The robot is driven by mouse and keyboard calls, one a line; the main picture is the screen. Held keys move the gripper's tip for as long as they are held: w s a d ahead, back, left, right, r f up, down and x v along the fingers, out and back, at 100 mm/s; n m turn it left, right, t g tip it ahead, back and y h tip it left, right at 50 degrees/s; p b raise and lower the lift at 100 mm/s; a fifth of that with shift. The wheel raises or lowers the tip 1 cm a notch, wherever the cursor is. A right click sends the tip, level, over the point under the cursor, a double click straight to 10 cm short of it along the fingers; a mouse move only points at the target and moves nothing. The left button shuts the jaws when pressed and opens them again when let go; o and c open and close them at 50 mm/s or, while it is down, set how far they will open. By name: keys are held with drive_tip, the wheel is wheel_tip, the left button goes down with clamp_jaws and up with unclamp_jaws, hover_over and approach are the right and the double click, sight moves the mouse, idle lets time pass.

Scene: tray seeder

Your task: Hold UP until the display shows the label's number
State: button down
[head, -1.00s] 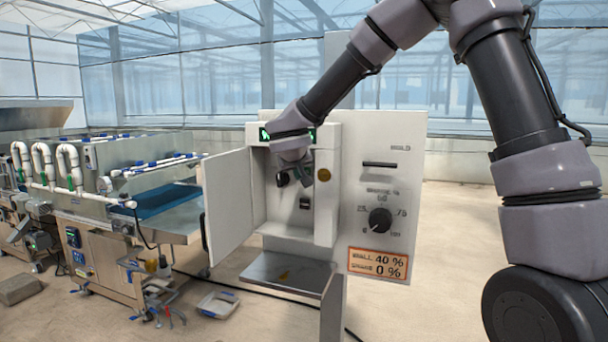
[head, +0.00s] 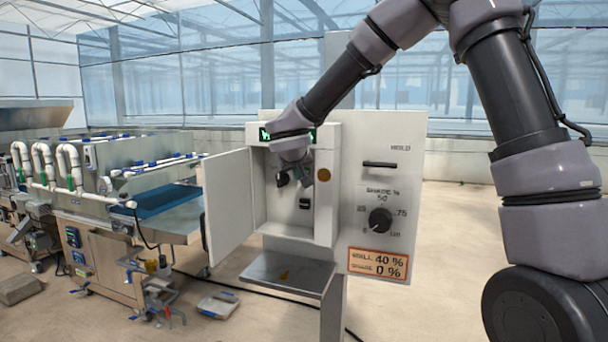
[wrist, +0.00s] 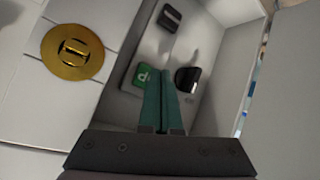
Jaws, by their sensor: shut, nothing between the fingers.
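The white control box (head: 410,200) stands ahead with its door (head: 228,205) open to the left. Its display (head: 263,135) shows green characters at the top, mostly hidden behind my wrist, so I cannot read the number. The orange-edged label (head: 378,264) reads WALL 40 %, SHADE 0 %. My gripper (head: 306,180) is inside the open compartment. In the wrist view my gripper (wrist: 167,80) has its teal fingers shut and empty. A green button (wrist: 143,77) lies beside the fingers, partly covered; I cannot tell whether they touch it. A dark button (wrist: 187,80) is on their other side.
A SHADE % dial (head: 380,220) and a slot-like handle (head: 380,165) are on the box's right face. A round brass lock (wrist: 72,52) is left of the compartment. A metal shelf (head: 288,272) juts out below. Seeder machinery (head: 110,240) stands left.

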drive_tip(key=shift+w, duration=0.1)
drive_tip(key=shift+w+d, duration=0.1)
drive_tip(key=shift+w, duration=0.15)
